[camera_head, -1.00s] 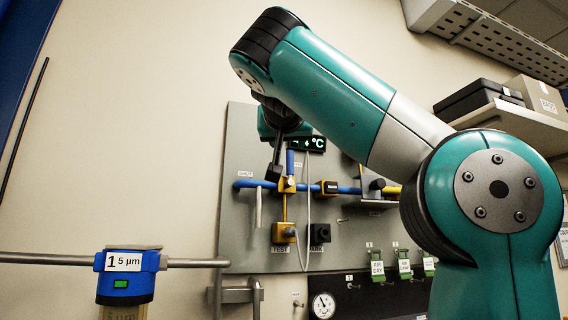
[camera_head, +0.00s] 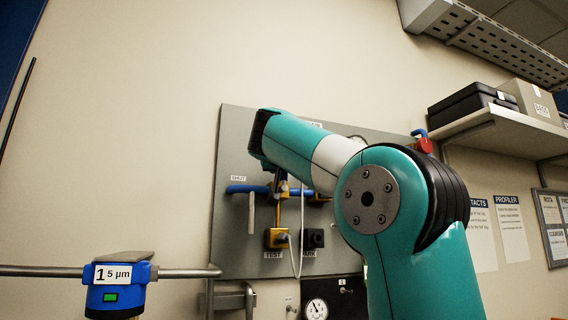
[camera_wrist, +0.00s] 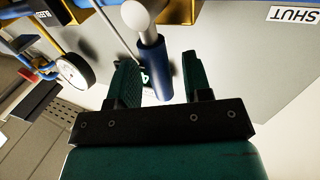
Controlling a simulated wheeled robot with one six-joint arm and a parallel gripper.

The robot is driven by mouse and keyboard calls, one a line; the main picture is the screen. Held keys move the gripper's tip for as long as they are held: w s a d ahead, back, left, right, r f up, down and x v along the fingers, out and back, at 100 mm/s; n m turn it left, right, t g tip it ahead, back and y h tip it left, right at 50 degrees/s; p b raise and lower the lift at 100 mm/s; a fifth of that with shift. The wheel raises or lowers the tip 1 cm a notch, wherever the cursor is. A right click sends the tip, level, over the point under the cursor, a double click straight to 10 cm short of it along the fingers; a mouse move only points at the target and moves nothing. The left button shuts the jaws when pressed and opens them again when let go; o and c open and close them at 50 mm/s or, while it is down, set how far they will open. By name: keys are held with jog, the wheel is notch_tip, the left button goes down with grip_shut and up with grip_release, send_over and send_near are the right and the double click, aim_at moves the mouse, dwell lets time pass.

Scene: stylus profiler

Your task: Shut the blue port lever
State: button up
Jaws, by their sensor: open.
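In the wrist view, a blue lever-like rod (camera_wrist: 153,65) with a pale rounded end stands between the two dark green fingers of my gripper (camera_wrist: 160,72). My gripper is open, with a gap visible on either side of the rod; I cannot tell how deep the rod sits between the fingers. A SHUT label (camera_wrist: 293,16) appears upside down at the upper right. In the head view, my arm hides my gripper and the rod. The SHUT label (camera_head: 238,179) shows there above a blue horizontal pipe (camera_head: 248,189).
A red part (camera_head: 424,146) with a blue handle stands at the panel's upper right. A blue 5 µm unit (camera_head: 118,290) is at lower left.

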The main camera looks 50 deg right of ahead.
jog(key=shift+x, duration=1.1)
grip_shut()
